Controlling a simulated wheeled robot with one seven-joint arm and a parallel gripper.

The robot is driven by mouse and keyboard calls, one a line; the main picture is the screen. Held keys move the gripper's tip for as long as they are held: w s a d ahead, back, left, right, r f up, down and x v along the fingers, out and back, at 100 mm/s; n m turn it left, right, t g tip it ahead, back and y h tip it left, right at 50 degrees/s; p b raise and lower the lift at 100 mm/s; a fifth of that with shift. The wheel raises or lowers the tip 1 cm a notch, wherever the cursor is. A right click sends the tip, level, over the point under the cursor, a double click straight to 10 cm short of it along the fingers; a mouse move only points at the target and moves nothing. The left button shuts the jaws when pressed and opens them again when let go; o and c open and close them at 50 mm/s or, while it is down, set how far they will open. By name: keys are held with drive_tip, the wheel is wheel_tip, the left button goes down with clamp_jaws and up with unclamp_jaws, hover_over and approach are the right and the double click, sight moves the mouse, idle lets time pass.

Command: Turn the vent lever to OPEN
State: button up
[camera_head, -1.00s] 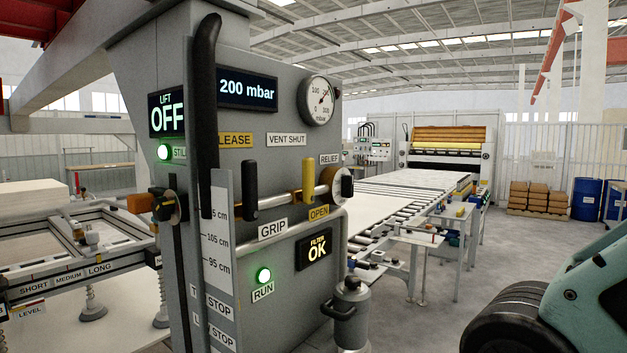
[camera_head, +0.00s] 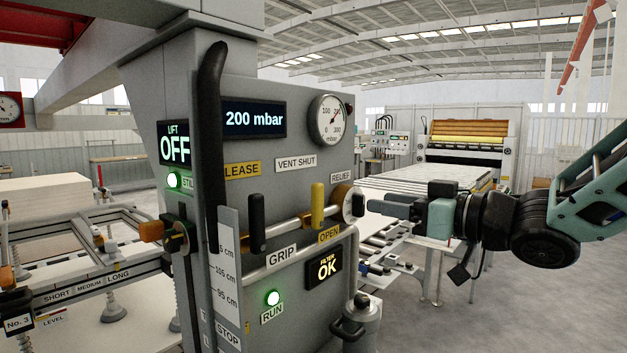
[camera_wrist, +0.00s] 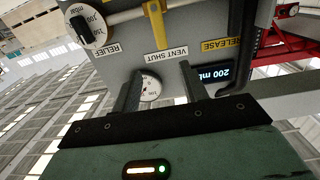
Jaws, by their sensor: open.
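The yellow vent lever (camera_head: 317,206) stands upright on the pipe of the grey control panel (camera_head: 300,140). Its handle points up toward the VENT SHUT label (camera_head: 296,163); the yellow OPEN label (camera_head: 329,234) is below it. In the wrist view the yellow lever (camera_wrist: 157,22) shows beyond the fingers, near the top edge. My gripper (camera_head: 378,204) is to the right of the lever, pointing left at the panel and apart from it. In the wrist view my two fingers (camera_wrist: 158,88) are spread with nothing between them.
A black grip lever (camera_head: 257,222) stands left of the vent lever. A relief knob (camera_head: 346,201) lies between the vent lever and my gripper. A tall black handle (camera_head: 209,140) and a filter canister (camera_head: 361,318) stick out. Open floor (camera_head: 500,310) lies to the right.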

sight(322, 189)
drive_tip(key=p+x, duration=0.2)
drive_tip(key=x, duration=0.3)
drive_tip(key=p+x, duration=0.2)
drive_tip(key=x, duration=0.4)
drive_tip(key=p+x, duration=0.2)
drive_tip(key=x, duration=0.4)
drive_tip(key=shift+a+r, duration=0.25)
drive_tip(key=shift+r, duration=0.1)
clamp_jaws()
